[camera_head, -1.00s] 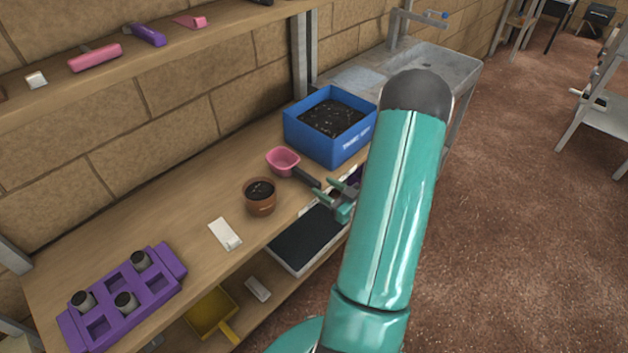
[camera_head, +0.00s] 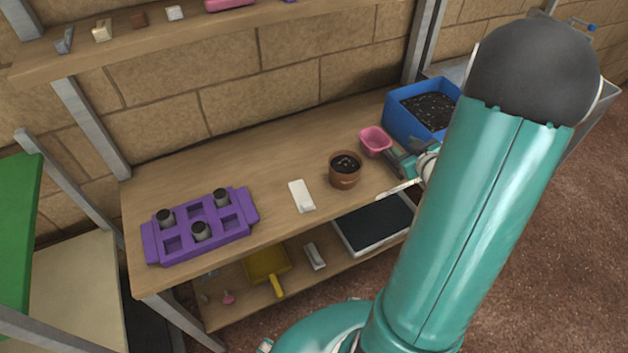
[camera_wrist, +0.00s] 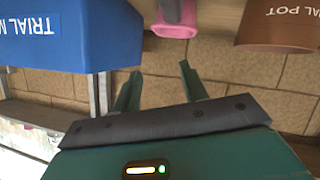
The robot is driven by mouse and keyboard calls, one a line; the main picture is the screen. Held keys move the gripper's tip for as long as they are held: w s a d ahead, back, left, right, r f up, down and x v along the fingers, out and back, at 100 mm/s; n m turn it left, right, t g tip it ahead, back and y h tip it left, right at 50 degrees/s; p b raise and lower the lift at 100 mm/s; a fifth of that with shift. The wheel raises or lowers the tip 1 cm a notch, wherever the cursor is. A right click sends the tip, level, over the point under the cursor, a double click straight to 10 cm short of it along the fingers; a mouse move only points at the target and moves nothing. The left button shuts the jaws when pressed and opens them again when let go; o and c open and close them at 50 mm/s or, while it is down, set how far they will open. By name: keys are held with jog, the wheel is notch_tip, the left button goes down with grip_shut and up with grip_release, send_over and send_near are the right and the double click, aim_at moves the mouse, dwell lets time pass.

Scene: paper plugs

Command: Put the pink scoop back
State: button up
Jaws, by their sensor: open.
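The pink scoop (camera_head: 375,140) lies on the wooden bench between the brown pot (camera_head: 345,172) and the blue box of soil (camera_head: 399,122). Its bowl shows in the head view; most of its dark handle is hidden by my gripper (camera_head: 402,160). In the wrist view, which looks upside down, the scoop (camera_wrist: 174,30) is at the top edge, beyond the fingertips. My gripper (camera_wrist: 158,72) is open there, with nothing between its two green fingers. In the head view its fingers are close to the handle; I cannot tell whether they touch it.
The blue box (camera_wrist: 65,38) and pot (camera_wrist: 280,28) flank the scoop closely. A white block (camera_head: 301,196) and a purple tray (camera_head: 202,229) with several dark plugs lie on the left. A dark tray (camera_head: 372,226) and yellow dustpan (camera_head: 268,264) are on the lower shelf. An upper shelf (camera_head: 120,50) holds small items.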

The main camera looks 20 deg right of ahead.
jog(key=w+a+r+m+g+h, duration=0.2)
jog(key=a+r+g, duration=0.1)
jog(key=a+r, duration=0.85)
jog(key=s+a+r+g+y, duration=0.2)
jog(key=s+a+r, duration=0.1)
jog(key=s+a, duration=0.5)
jog(key=s+a+r+g+y, duration=0.2)
jog(key=s+a, duration=0.6)
jog(key=a, duration=0.5)
jog(key=shift+a+r+g+y, duration=0.3)
jog(key=shift+a+r+g, duration=0.1)
jog(key=shift+r, duration=0.35)
